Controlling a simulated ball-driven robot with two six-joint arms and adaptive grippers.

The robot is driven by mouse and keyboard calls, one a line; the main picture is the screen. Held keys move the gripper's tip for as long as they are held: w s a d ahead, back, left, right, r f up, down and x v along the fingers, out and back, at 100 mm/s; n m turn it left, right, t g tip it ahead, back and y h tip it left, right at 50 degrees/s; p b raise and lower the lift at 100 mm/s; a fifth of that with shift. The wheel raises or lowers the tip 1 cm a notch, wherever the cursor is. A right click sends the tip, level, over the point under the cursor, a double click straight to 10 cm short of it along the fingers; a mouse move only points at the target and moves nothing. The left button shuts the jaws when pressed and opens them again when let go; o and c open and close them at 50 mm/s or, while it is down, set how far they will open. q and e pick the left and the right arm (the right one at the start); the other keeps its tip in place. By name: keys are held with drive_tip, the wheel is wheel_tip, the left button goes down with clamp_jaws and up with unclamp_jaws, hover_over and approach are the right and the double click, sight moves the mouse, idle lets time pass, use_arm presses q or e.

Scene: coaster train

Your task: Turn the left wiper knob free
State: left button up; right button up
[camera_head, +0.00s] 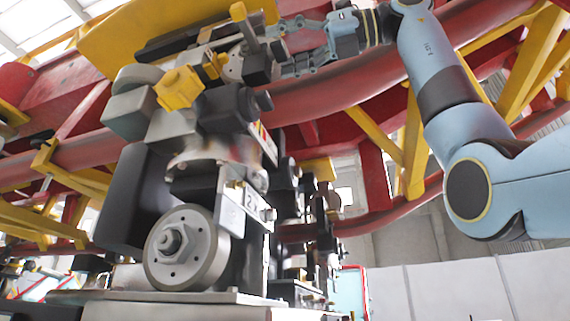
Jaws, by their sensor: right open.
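I cannot tell for sure which of these is the left wiper knob. My right gripper (284,48) comes in from the upper right, open, its fingers on either side of the dark end of a fitting (258,66). Whether they touch it is unclear. My left gripper is out of view.
A red rail tube (345,92) and yellow braces (413,140) run behind my right arm. Pale wall panels (450,290) stand at the lower right, with open space before them.

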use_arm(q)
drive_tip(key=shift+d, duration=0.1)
use_arm(e)
drive_tip(key=shift+c, duration=0.6)
drive_tip(key=c, duration=1)
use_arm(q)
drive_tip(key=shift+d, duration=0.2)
use_arm(e)
drive_tip(key=shift+c, duration=0.2)
